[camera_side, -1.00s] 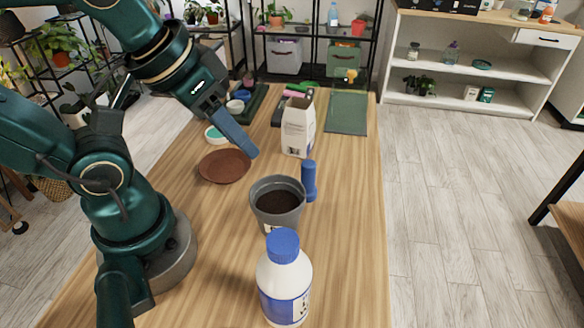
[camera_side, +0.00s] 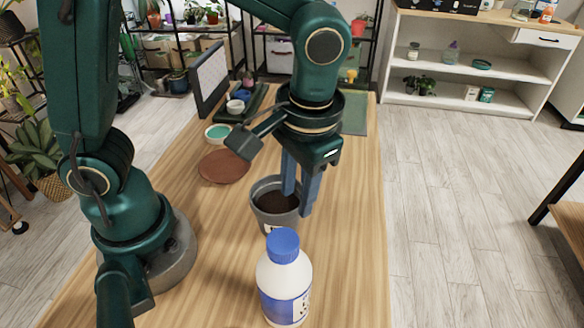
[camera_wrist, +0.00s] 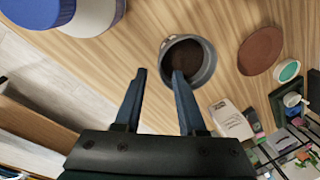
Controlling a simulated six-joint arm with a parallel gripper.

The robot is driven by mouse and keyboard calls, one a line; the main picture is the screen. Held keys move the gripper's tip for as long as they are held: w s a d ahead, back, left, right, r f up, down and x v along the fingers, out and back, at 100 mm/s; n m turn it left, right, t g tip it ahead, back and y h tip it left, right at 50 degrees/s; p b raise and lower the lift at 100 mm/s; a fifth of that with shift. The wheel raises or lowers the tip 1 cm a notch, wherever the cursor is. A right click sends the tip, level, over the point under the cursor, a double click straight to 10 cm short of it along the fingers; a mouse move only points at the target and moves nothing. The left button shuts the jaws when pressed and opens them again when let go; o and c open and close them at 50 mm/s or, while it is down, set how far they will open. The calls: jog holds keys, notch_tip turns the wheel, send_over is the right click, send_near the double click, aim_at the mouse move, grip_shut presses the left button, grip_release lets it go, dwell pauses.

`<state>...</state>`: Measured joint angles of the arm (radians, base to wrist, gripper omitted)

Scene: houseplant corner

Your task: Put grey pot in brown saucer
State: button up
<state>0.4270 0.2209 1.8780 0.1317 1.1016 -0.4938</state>
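The grey pot (camera_side: 272,218), filled with dark soil, stands upright on the wooden table, and it also shows in the wrist view (camera_wrist: 209,66). The round brown saucer (camera_side: 223,167) lies empty to the pot's upper left; the wrist view shows it (camera_wrist: 260,50) right of the pot. My gripper (camera_side: 298,205) is open, pointing down at the pot's right side. In the side view one finger overlaps the soil and the other appears outside the rim. In the wrist view (camera_wrist: 157,73) the fingers are apart, one overlapping the pot's rim. I cannot tell whether they touch the pot.
A white bottle with a blue cap (camera_side: 284,280) stands close in front of the pot. A pale carton (camera_wrist: 230,120) shows beside the pot in the wrist view; my arm hides it in the side view. A teal-and-white dish (camera_side: 218,133) sits behind the saucer.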

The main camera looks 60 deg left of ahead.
aim_at(294, 210)
jog(key=shift+a+f, duration=0.15)
jog(key=shift+f, duration=0.8)
jog(key=shift+a+f, duration=0.15)
jog(key=shift+f, duration=0.8)
grip_shut()
